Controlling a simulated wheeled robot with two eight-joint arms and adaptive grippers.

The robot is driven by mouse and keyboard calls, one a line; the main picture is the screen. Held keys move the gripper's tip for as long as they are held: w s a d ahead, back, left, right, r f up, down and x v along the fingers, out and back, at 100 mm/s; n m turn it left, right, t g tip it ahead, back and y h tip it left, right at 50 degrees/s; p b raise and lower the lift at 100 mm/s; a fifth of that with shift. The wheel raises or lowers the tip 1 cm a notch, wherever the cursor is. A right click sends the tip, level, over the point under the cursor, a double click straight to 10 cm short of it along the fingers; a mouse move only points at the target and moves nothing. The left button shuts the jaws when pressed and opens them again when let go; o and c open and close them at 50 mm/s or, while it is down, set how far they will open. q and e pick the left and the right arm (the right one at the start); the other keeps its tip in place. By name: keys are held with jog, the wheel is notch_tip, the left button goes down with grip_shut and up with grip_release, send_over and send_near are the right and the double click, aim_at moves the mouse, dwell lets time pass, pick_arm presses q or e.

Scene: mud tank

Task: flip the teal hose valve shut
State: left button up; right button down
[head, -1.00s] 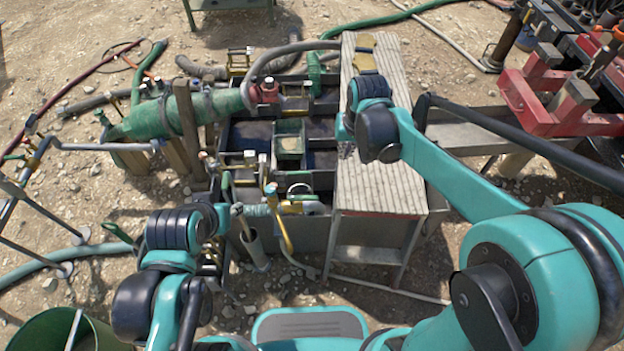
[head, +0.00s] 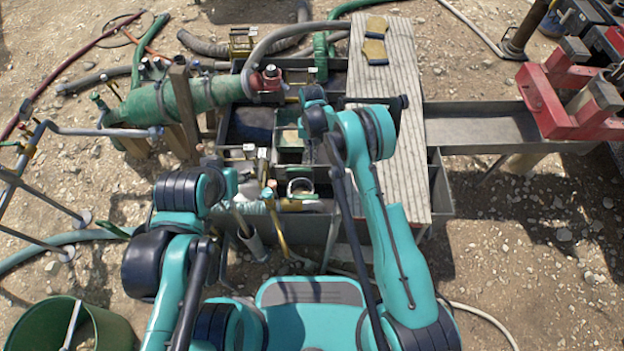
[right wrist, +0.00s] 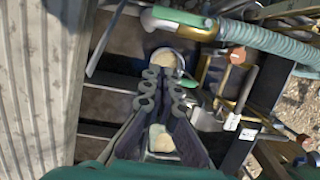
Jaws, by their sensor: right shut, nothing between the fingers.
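In the head view the brass fittings (head: 292,204) sit at the tank's near edge. My right gripper (right wrist: 163,80) is shut and empty over the tank, left of and apart from the hose; my own wrist largely hides its fingers in the head view.
A ribbed plank (head: 410,160) with gloves (head: 375,50) lies across the tank's right side. A green pipe (head: 150,105) is at left, a red stand (head: 560,105) at right, a green bucket (head: 50,330) at lower left.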

aim_at(302, 197)
jog(key=shift+a+f, duration=0.15)
jog(key=shift+f, duration=0.75)
jog(key=shift+f, duration=0.1)
jog(key=s+f+b, duration=0.5)
jog(key=s+f, duration=0.1)
jog(key=f, duration=0.3)
jog(key=shift+s+f, duration=0.2)
jog(key=shift+s, duration=0.05)
